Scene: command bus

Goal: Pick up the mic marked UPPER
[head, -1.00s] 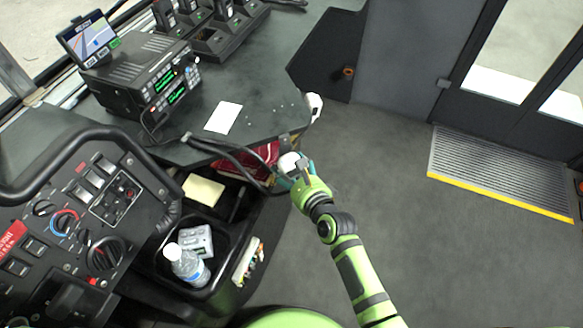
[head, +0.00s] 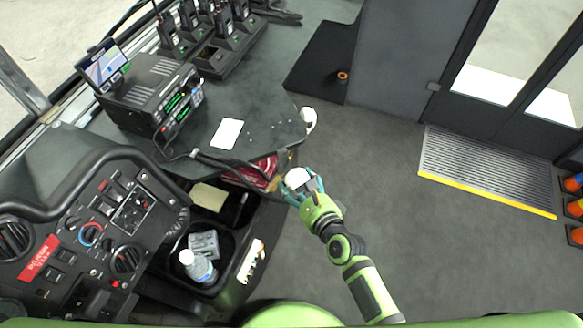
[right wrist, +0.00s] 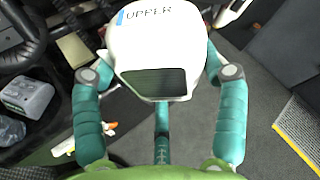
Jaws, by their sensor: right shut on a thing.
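The mic marked UPPER (right wrist: 158,45) is white with a dark panel and a blue mark beside its handwritten label in the right wrist view. My right gripper (right wrist: 160,75) has its teal fingers shut around it. In the head view the white mic (head: 297,179) sits in my right gripper (head: 303,186), beside the desk's front edge and above the floor. A second white mic (head: 309,118) hangs at the desk's right corner. Its label cannot be read. My left gripper is not in view.
The radio unit (head: 155,92) with a small screen stands on the desk. A white card (head: 227,133) lies on the desk top. A bin with a bottle (head: 197,267) is below. Black cables run near the desk edge. The floor at right is open, up to a yellow-edged step (head: 487,172).

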